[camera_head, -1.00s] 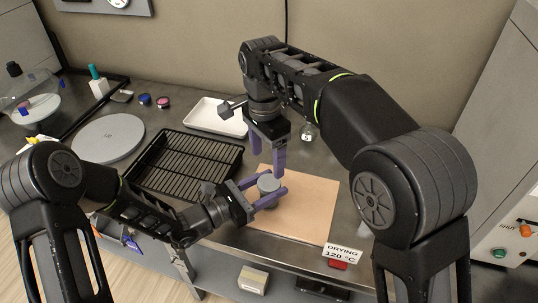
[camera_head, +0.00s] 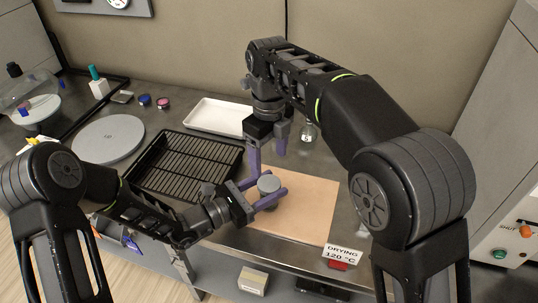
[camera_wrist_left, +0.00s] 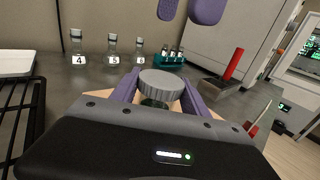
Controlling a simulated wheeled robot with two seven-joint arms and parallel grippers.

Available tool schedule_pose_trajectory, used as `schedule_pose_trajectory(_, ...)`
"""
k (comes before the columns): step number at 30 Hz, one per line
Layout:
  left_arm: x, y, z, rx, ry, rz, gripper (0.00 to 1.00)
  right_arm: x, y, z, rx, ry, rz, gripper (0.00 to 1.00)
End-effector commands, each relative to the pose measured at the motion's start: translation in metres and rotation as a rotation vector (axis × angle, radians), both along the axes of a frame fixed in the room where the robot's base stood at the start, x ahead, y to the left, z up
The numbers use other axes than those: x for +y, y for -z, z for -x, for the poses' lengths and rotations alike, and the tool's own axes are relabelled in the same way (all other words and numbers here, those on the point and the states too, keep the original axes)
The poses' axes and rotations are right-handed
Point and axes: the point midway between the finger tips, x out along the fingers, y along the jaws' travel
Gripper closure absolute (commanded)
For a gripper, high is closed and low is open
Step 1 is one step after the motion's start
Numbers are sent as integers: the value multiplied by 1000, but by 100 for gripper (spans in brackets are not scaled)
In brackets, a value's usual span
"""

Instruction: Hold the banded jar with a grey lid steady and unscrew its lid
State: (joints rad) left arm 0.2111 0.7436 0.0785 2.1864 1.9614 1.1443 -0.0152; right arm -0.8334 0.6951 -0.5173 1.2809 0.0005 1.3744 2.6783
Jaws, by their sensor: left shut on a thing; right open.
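The jar's grey ribbed lid (camera_head: 268,184) shows from above between the purple fingers of my left gripper (camera_head: 268,194), which is shut on the jar. In the left wrist view the lid (camera_wrist_left: 160,84) sits on top of the jar (camera_wrist_left: 153,103), whose greenish body shows only a little below it. The jar stands upright over the tan mat (camera_head: 308,205). My right gripper (camera_head: 267,160) is open and empty, pointing down behind and above the lid, apart from it. Its purple fingertips (camera_wrist_left: 190,10) show at the top of the left wrist view. The jar's bands are hidden.
A black wire rack tray (camera_head: 187,165) lies left of the mat, with a white tray (camera_head: 218,116) behind it. Numbered flasks (camera_wrist_left: 112,50) stand behind the jar. A DRYING 120 °C sign (camera_head: 342,253) is at the front edge. The mat's right part is clear.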

Motion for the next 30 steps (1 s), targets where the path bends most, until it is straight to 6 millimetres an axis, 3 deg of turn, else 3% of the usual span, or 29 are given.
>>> schedule_pose_trajectory(8, 0, 0, 0, 0, 0, 0, 100, 0, 15, 0, 2, -2, 1, 29)
schedule_pose_trajectory(21, 0, 0, 0, 0, 0, 0, 100, 0, 74, 0, 1, -2, 0, 29)
schedule_pose_trajectory(30, 0, 0, 0, 0, 0, 0, 100, 0, 80, 0, 0, -2, 0, 29)
